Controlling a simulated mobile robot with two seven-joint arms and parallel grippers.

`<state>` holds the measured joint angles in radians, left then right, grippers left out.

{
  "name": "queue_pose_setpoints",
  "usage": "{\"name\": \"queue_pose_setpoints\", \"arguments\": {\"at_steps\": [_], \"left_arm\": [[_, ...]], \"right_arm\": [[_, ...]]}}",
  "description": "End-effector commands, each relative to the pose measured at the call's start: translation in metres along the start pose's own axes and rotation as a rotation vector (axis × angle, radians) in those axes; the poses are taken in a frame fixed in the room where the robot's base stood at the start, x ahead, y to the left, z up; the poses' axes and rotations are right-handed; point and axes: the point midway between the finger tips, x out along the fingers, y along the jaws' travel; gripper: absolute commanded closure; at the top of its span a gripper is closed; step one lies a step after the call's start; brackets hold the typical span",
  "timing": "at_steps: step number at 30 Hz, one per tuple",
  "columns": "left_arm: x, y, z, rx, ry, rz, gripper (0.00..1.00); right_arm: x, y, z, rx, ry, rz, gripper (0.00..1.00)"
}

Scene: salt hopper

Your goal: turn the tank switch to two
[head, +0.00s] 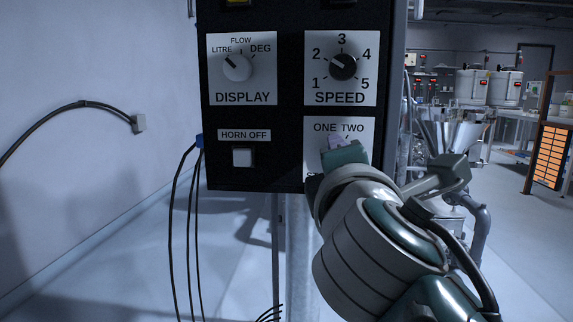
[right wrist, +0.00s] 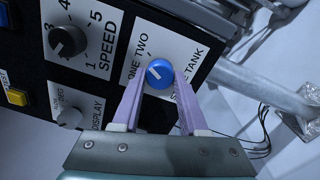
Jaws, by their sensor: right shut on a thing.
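The tank switch (right wrist: 159,73) is a round blue knob with a white pointer mark, on a white plate lettered ONE, TWO and TANK. In the right wrist view the mark slants toward the upper left, on the lettered side; I cannot tell exactly which word it meets. My right gripper (right wrist: 160,84) is shut on the knob, one light purple finger on each side. In the head view the right gripper (head: 336,146) covers the knob and most of the switch plate (head: 312,131); only ONE and TWO show above it. My left gripper is not in view.
Black cables (head: 190,220) hang beside the panel. The floor to the left is clear.

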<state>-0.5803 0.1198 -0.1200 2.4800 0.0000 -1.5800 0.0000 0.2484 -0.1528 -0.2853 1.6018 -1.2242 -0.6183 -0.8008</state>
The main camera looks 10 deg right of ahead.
Motion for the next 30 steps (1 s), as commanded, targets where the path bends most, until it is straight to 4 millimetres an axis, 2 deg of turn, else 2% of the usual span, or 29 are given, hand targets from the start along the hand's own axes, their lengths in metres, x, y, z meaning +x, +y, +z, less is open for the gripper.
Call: {"name": "queue_pose_setpoints", "arguments": {"at_steps": [17,18,25,30], "left_arm": [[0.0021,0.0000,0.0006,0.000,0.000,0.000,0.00],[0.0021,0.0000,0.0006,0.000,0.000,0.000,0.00],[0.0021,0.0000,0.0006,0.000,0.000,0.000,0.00],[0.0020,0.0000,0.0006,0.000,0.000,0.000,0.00]], "right_arm": [[-0.0001,-0.0003,-0.0005,0.038,0.000,-0.001,1.00],[-0.0001,-0.0003,-0.0005,0.038,0.000,-0.001,0.55],[-0.0001,-0.0001,-0.0004,0.036,0.000,-0.001,0.29],[-0.0001,0.0000,-0.0002,0.035,0.000,0.000,0.27]]}}
